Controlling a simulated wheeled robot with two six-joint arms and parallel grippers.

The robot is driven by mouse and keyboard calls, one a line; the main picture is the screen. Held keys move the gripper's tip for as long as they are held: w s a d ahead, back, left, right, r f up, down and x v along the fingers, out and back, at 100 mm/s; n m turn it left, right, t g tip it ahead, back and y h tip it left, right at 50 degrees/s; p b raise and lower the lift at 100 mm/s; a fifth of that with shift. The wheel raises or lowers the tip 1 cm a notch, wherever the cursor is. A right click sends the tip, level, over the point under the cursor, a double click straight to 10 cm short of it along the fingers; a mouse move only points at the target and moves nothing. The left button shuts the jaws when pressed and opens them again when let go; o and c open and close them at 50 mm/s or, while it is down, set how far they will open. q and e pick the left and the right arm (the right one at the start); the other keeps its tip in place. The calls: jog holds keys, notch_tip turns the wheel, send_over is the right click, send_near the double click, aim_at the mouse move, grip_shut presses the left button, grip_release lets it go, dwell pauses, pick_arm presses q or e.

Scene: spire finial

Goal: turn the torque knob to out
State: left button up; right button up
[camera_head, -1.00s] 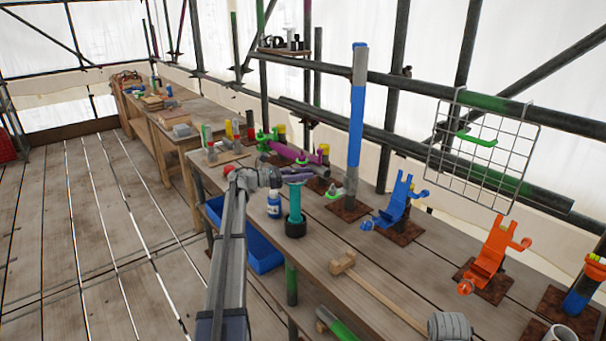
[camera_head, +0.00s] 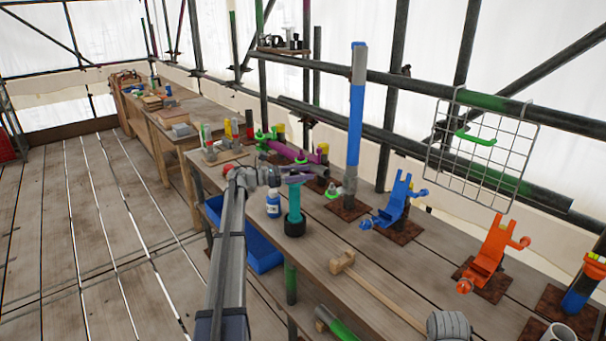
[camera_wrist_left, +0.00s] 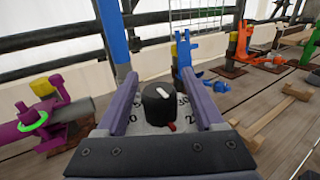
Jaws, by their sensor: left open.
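The torque knob (camera_wrist_left: 159,103) shows in the left wrist view as a black knob with a white pointer line on top, slanting up and to the left. It sits on a grey dial plate (camera_wrist_left: 140,129) with dark numbers, partly hidden by the knob and fingers. A small red mark shows at the knob's lower right. My left gripper (camera_wrist_left: 159,75) is open, with one purple finger on each side of the knob and visible gaps between. In the head view my left gripper (camera_head: 298,179) is at the top of a teal post (camera_head: 295,203); the knob is not clear there.
A white and blue bottle (camera_head: 273,206) stands just left of the post. A tall blue and grey pole (camera_head: 355,120) and a blue bracket (camera_head: 396,206) stand to the right. A mallet (camera_head: 343,262) lies on the bench in front. Purple pipework (camera_wrist_left: 40,120) is at the left.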

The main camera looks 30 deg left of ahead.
pick_arm(q)
jog(key=shift+a, duration=0.1)
jog(key=v, duration=0.7)
jog(key=shift+s+a, duration=0.2)
jog(key=shift+s, duration=0.05)
dwell(0.4)
